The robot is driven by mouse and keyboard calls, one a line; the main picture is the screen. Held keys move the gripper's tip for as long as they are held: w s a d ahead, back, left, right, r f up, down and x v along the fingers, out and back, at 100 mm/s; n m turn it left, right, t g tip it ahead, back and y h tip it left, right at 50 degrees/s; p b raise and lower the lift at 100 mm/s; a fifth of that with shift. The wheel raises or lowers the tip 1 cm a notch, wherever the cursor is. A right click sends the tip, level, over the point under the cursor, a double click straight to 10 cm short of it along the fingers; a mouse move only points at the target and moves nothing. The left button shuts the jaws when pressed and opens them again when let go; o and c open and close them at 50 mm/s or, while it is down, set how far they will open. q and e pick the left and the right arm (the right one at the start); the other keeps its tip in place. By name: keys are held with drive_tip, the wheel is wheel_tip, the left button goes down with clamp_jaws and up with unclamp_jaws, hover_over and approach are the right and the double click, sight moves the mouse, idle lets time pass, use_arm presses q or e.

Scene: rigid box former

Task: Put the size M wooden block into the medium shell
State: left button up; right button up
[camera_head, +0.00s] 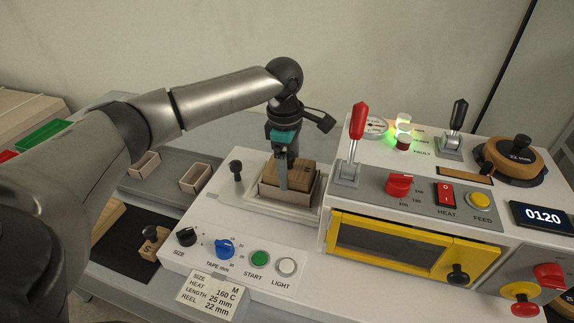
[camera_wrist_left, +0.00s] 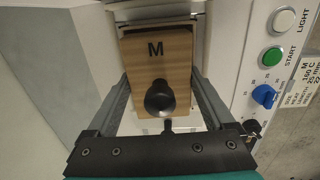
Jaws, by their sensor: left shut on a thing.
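The size M wooden block (camera_wrist_left: 155,52) shows its letter M and a dark knob in the left wrist view. In the head view the block (camera_head: 312,172) is at the mouth of the medium shell (camera_head: 297,200), an open pale box. Its lower part is hidden by the shell wall; how deep it sits I cannot tell. My left gripper (camera_head: 284,180) points down over it, shut on the block, with a finger along each side in the wrist view. My right gripper is not in view.
The shell stands in a white recess of the machine (camera_head: 208,225), beside a black knob lever (camera_head: 236,168). A red-handled lever (camera_head: 355,140) rises close on the right. Two other open shells (camera_head: 195,178) lie left, and a block marked S (camera_head: 152,246) sits on a black mat.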

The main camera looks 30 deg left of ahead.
use_arm(q)
drive_tip(key=o, duration=1.2)
drive_tip(key=shift+g+y, duration=0.3)
drive_tip(key=f, duration=0.1)
drive_tip(key=s+f, duration=0.1)
drive_tip(key=f, duration=0.2)
drive_tip(key=shift+s+a+f, duration=0.1)
drive_tip(key=shift+s+a, duration=0.15)
drive_tip(key=shift+a, duration=0.1)
drive_tip(key=shift+o, duration=0.5)
drive_tip(key=shift+w, duration=0.1)
drive_tip(key=shift+w+a+r+b, duration=0.1)
drive_tip(key=shift+w+r+b, duration=0.1)
drive_tip(key=shift+b, duration=0.35)
drive_tip(key=r+p, duration=0.1)
drive_tip(key=r, duration=0.3)
drive_tip(key=r+p, duration=0.1)
drive_tip(key=r, duration=0.3)
drive_tip(key=r+p, duration=0.1)
drive_tip(key=r, duration=0.4)
drive_tip(key=shift+w+a+p, duration=0.15)
drive_tip(key=shift+w+p, duration=0.15)
drive_tip(key=shift+p, duration=0.05)
drive_tip(key=shift+f, duration=0.1)
